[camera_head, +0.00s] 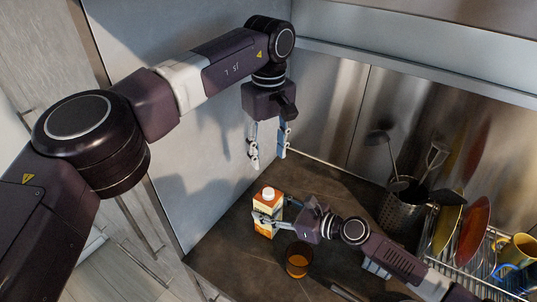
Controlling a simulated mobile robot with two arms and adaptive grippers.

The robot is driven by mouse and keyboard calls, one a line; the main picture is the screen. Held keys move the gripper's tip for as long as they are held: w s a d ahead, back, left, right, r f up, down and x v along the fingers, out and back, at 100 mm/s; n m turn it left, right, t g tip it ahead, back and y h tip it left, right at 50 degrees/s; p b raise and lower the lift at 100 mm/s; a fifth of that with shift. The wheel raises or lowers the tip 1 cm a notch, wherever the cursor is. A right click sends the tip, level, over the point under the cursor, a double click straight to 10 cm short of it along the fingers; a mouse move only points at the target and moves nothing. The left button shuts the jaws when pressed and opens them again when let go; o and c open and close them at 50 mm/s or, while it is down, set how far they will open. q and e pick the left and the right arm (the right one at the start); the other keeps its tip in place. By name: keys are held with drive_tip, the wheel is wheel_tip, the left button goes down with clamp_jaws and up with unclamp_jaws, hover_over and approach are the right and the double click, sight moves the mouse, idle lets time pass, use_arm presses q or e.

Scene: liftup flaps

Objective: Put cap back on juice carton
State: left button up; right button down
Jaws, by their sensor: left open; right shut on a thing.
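The juice carton (267,203) stands upright on the dark counter, with an orange and white front. A small whitish round piece (268,191) shows at its top; I cannot tell whether it is the cap or the bare spout. My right gripper (268,219) is shut on the carton's sides from the right. My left gripper (268,156) hangs above the carton, fingers pointing down, open, with nothing visible between them. There is a gap between its fingertips and the carton top. No separate cap shows on the counter.
A glass of orange juice (298,260) stands on the counter (225,258) in front of the carton. To the right are a utensil holder (402,208) and a dish rack with plates (474,230) and a yellow mug (518,250). A metal wall stands behind.

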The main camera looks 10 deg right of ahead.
drive_tip(key=c, duration=1)
unclamp_jaws()
drive_tip(key=v, duration=1.2)
